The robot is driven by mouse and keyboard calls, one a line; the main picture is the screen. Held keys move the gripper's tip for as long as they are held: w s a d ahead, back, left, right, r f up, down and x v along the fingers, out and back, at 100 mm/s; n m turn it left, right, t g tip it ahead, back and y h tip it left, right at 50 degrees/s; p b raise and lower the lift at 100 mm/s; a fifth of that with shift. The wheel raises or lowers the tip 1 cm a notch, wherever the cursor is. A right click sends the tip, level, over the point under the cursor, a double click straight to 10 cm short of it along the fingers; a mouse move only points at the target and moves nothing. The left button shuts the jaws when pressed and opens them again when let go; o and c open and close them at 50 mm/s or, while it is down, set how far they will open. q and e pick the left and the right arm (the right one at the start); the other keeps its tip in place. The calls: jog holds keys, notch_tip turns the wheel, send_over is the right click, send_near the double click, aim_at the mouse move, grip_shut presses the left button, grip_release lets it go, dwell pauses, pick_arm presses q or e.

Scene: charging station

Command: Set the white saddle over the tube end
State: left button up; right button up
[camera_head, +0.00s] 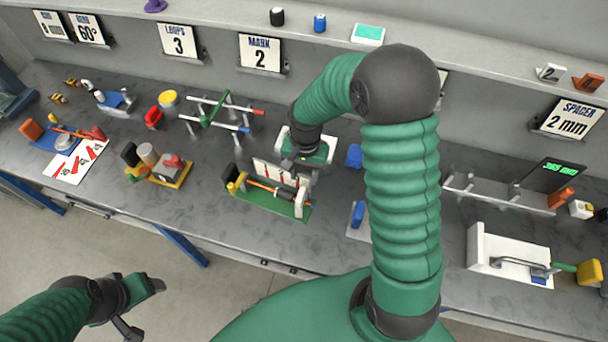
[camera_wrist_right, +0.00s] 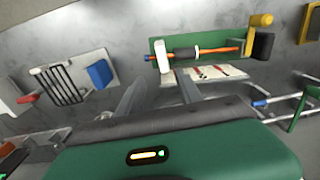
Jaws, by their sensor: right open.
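A green fixture board (camera_head: 262,209) lies on the bench, with a tube (camera_head: 262,186) in orange and dark grey along it. The board (camera_wrist_right: 209,42) and tube (camera_wrist_right: 222,50) also show in the right wrist view. A white piece, seemingly the saddle (camera_wrist_right: 163,54), stands at the tube's blue-tipped end; whether it sits around or beside the tube I cannot tell. In the head view it is at the tube's right end (camera_head: 300,202). My right gripper (camera_wrist_right: 158,80) is open and empty, its fingers pointing toward that end, apart from the white piece. My left gripper (camera_head: 146,308) is open, off the bench's front.
A white picture card (camera_head: 277,174) stands behind the tube. A yellow clamp (camera_wrist_right: 261,21) is at the tube's far end. Bare bench (camera_head: 225,212) lies left of the board.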

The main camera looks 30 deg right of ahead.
jog(key=s+a+r+n+t, duration=0.3)
jog(key=s+a+r+n, duration=0.3)
jog(key=s+a+n, duration=0.35)
pick_arm(q)
jog(key=f+b, duration=0.4)
jog(key=shift+a+f, duration=0.1)
jog(key=shift+a, duration=0.1)
pick_arm(e)
jog(key=shift+g, duration=0.3)
jog(key=f, duration=0.1)
jog(key=d+f, duration=0.1)
jog(key=f, duration=0.2)
jog(key=shift+w+d, duration=0.2)
jog(key=shift+d, duration=0.05)
pick_arm(q)
jog(key=shift+d, duration=0.25)
pick_arm(e)
jog(key=shift+d+f, duration=0.1)
jog(key=shift+d, duration=0.15)
